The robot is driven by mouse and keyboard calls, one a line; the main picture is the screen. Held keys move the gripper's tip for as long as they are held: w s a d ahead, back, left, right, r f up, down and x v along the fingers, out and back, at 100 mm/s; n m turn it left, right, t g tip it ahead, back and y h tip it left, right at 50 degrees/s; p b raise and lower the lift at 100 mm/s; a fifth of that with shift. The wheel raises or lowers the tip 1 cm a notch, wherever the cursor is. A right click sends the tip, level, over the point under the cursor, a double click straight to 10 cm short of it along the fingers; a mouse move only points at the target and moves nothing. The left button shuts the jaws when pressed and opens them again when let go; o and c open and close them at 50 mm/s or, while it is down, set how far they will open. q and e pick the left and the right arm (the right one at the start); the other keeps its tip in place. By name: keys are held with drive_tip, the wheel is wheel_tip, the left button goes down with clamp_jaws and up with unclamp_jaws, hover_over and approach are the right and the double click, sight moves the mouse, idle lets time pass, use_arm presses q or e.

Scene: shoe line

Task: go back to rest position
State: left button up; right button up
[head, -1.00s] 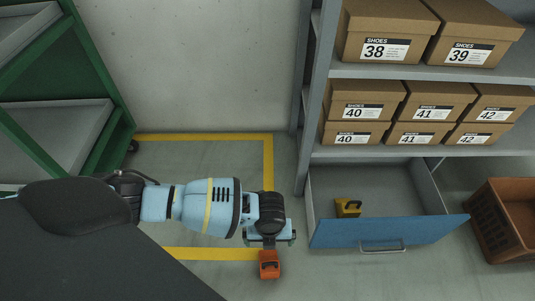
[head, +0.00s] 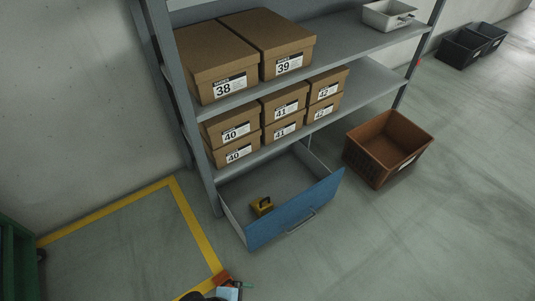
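In the head view only the end of my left arm shows, at the bottom edge. My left gripper (head: 230,291) is partly cut off there, with a light blue body. The gripper is in front of the yellow floor marking's near corner, left of and nearer than the open drawer. My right gripper is not in view.
A grey shelf (head: 350,104) holds brown shoe boxes (head: 216,60). Its blue-fronted drawer (head: 295,210) stands open with a yellow block (head: 262,207) inside. A brown crate (head: 388,148) stands to the right. Dark bins (head: 462,48) stand farther back. The floor at lower right is clear.

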use_arm(q)
drive_tip(key=s+a+r+n+t+y+p, duration=0.1)
drive_tip(key=s+a+r+n+p, duration=0.3)
drive_tip(key=r, duration=0.4)
drive_tip(key=s+a+r+n+t+y+p, duration=0.1)
drive_tip(key=s+a+r+n+t+p, duration=0.2)
drive_tip(key=s+a+r+n+p, duration=0.2)
drive_tip(key=s+a+r+n+t+y+p, duration=0.1)
drive_tip(key=s+a+r+n+p, duration=0.3)
drive_tip(key=r+n+p, duration=0.4)
wheel_tip(320, 180, up, 6)
drive_tip(key=a+t+p, duration=0.1)
drive_tip(key=p, duration=0.2)
drive_tip(key=shift+s+a+f+t, duration=0.2)
drive_tip(key=shift+s+f+t, duration=0.05)
drive_tip(key=shift+s+t, duration=0.15)
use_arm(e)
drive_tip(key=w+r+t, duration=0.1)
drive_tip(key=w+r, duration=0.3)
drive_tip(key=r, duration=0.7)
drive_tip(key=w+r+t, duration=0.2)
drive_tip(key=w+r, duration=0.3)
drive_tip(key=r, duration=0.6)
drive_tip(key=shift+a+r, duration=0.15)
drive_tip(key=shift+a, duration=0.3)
use_arm(q)
drive_tip(key=shift+c, duration=1.2)
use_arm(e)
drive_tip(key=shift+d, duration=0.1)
